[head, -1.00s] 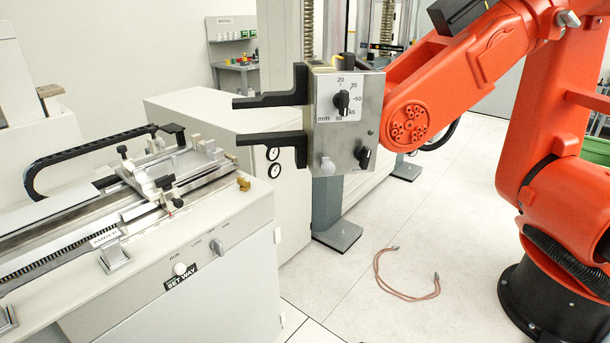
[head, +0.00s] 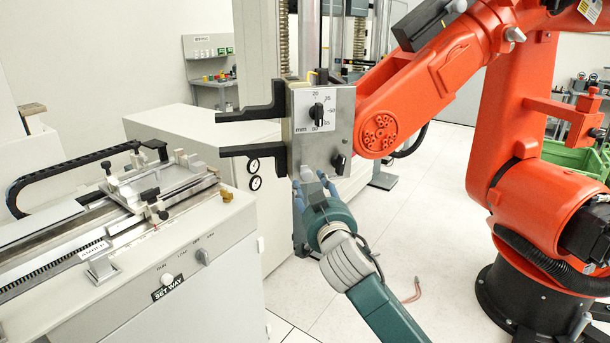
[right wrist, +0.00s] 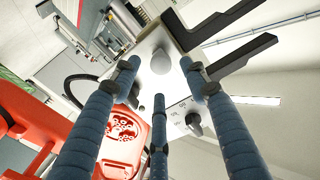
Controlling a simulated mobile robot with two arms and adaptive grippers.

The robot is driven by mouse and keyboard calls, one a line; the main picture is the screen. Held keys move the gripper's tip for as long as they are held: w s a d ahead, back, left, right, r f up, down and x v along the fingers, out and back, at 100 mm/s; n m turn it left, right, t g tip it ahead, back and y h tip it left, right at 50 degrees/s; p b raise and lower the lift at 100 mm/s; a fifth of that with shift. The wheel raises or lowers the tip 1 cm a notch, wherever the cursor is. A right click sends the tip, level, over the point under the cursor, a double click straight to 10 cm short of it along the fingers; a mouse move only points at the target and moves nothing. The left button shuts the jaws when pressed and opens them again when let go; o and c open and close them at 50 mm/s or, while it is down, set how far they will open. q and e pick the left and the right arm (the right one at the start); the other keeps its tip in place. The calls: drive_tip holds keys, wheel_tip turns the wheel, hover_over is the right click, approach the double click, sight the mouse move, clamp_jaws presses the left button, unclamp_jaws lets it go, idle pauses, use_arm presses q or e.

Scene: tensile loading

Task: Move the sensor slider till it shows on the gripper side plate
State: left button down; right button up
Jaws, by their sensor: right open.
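The gripper side plate (head: 304,147) is a grey metal box on the end of the orange robot arm (head: 430,95), with two black jaws (head: 250,115) pointing left. It carries a black dial (head: 318,110) with a mm scale and a smaller black knob (head: 339,162). In the right wrist view this pale knob (right wrist: 160,61), which looks like the sensor slider, sits between my open blue fingers (right wrist: 159,78). I cannot tell whether they touch it. My left gripper is out of view.
A test bench (head: 215,285) with a rail and clamps stands at the left. The orange robot's black base (head: 515,310) stands at the right. A reddish cable (head: 413,290) lies on the floor. White cabinets and machine columns stand behind the side plate.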

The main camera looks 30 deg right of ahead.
sight(307, 177)
drive_tip(key=p+x, duration=0.1)
drive_tip(key=x, duration=0.5)
drive_tip(key=shift+w, duration=0.15)
clamp_jaws()
